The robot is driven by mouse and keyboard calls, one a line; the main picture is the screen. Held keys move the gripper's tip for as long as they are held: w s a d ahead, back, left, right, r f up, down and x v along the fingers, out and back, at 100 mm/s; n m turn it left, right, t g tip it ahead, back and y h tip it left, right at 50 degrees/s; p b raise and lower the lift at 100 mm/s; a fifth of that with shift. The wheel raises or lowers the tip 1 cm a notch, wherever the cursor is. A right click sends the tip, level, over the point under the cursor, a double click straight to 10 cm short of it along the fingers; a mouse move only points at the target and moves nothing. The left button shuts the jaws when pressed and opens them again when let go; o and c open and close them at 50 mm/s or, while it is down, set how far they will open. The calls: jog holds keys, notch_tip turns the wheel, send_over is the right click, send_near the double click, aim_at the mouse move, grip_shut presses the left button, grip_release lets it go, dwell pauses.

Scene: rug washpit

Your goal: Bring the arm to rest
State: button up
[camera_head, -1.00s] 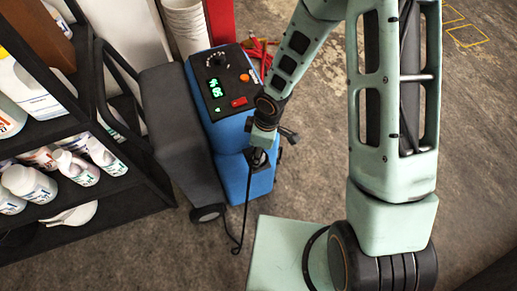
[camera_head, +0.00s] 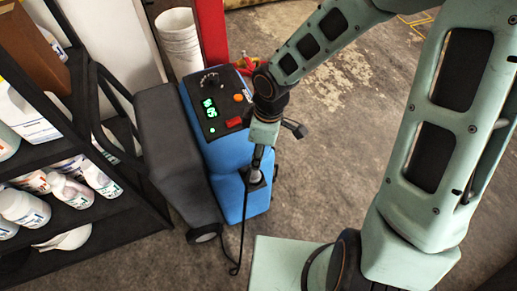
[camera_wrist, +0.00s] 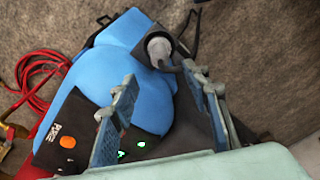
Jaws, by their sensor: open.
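My gripper (camera_head: 260,157) is open and empty at the front face of the blue machine (camera_head: 231,182), just above a grey plug (camera_head: 256,176) there. A dark cable hangs from the plug. In the wrist view, the two blue-grey fingers (camera_wrist: 160,74) stand apart, with the grey plug (camera_wrist: 158,48) just beyond their tips and nothing between them. The blue machine (camera_wrist: 87,78) lies beyond the fingers. My arm is bent, reaching down to the machine from the upper right.
A dark shelf with white bottles (camera_head: 72,190) stands at left. White buckets (camera_head: 180,42) and a red post (camera_head: 212,38) stand behind the machine. A red coiled cable (camera_wrist: 40,83) lies beside it. Concrete floor (camera_head: 330,150) is open to the right.

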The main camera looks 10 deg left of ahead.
jog(key=shift+r, duration=0.35)
jog(key=shift+w, duration=0.1)
dwell(0.3)
